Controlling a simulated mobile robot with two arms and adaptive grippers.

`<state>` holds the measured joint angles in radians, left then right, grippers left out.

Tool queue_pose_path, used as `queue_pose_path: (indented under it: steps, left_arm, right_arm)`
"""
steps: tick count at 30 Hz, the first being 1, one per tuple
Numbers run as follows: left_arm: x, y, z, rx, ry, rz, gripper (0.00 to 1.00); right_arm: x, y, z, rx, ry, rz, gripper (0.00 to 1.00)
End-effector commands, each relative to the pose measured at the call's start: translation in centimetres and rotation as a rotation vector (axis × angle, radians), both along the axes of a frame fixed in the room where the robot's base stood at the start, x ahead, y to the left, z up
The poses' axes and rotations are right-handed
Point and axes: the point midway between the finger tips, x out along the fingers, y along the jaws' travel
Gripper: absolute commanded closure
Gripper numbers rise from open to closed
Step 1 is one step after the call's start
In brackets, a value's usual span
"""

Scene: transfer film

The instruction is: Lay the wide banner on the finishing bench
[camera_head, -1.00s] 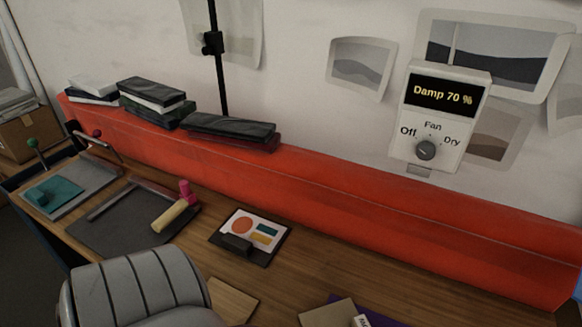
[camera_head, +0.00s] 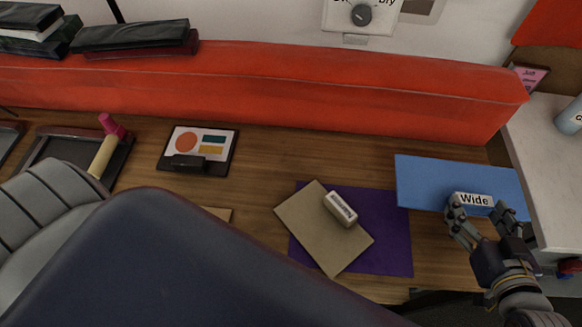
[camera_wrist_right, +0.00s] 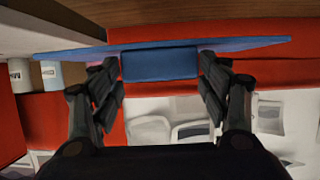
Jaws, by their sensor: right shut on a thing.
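The wide banner (camera_head: 425,182) is a flat blue sheet with a white block lettered "Wide" (camera_head: 472,199) at its front edge. It shows over the right end of a wooden bench (camera_head: 255,255). I cannot tell whether it touches the bench top. My right gripper (camera_head: 483,217) is shut on the banner's block. In the right wrist view, the block's blue face (camera_wrist_right: 160,64) sits between the two fingers, with the blue sheet (camera_wrist_right: 262,44) spreading to both sides. My left gripper is not in view. No sign in view names the finishing bench.
A long red bolster (camera_head: 300,85) lines the bench's back. A purple sheet (camera_head: 385,235), a tan board (camera_head: 315,235) with a small labelled block (camera_head: 341,209), a card stand (camera_head: 198,150) and a mallet (camera_head: 106,143) lie on the bench. A pale counter (camera_head: 548,165) adjoins at right.

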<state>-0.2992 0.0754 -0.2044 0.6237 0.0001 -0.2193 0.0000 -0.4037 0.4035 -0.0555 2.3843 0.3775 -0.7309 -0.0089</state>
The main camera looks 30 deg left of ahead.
Motion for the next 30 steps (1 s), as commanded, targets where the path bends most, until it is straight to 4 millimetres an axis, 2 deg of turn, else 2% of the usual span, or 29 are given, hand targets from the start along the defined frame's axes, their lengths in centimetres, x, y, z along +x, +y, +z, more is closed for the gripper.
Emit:
queue_pose_path:
  steps: [1,6,15,23,30]
  left_arm:
    - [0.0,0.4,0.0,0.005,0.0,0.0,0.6]
    - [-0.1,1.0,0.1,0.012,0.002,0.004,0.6]
    - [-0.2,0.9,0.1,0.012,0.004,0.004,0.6]
    - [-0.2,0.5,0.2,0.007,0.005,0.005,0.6]
    - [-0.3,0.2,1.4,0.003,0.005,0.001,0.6]
  right_arm:
    - [-1.0,-0.2,-0.9,-0.003,0.006,0.01,0.57]
    - [-3.3,-0.8,-2.7,-0.002,0.003,0.03,0.57]
    - [-4.9,-1.3,-3.6,-0.002,-0.003,0.036,0.57]
    - [-4.5,-1.1,-3.5,0.001,-0.006,0.035,0.57]
    - [-1.3,0.9,-3.5,0.005,-0.008,0.033,0.57]
